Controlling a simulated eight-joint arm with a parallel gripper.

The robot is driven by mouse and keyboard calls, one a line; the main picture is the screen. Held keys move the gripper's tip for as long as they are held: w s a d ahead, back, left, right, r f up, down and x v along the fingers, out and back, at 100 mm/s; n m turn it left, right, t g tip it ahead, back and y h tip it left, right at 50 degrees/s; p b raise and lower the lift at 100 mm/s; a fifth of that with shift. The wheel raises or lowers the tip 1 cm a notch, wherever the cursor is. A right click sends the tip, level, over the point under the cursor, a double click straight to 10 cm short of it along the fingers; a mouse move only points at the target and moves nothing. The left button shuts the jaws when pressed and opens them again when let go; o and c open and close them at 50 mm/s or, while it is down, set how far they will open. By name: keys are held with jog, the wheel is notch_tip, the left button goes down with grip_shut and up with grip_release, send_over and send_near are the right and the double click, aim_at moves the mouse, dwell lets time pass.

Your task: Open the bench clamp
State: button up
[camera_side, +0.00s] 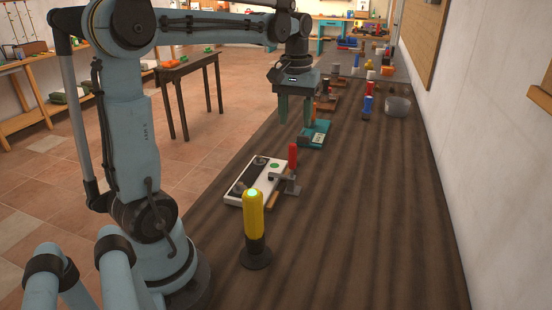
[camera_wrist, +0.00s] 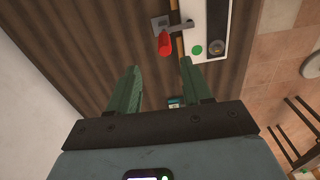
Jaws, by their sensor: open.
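The bench clamp, with an upright red handle (camera_side: 292,156) and a grey metal body (camera_side: 288,184), stands at the right edge of a white plate (camera_side: 237,195) on the dark bench. In the wrist view, its red handle (camera_wrist: 165,44) and metal arm (camera_wrist: 182,27) show at the top, with the arm reaching over the edge of the white plate (camera_wrist: 215,50). My gripper (camera_side: 296,119) is open and empty, with green fingers pointing down above the bench, beyond the clamp in the side view. In the wrist view, the gripper (camera_wrist: 160,67) is apart from the red handle.
A teal device (camera_side: 315,133) lies beyond the clamp. Red and blue items (camera_side: 368,104) and a grey bowl (camera_side: 397,107) are farther back. The bench's right side is clear.

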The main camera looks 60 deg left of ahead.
aim_at(292, 165)
jog(key=shift+a+f, duration=0.1)
jog(key=shift+a, duration=0.35)
notch_tip(292, 165, down, 12)
jog(key=shift+r, duration=0.1)
jog(key=shift+c, duration=0.3)
grip_shut()
dwell(0.3)
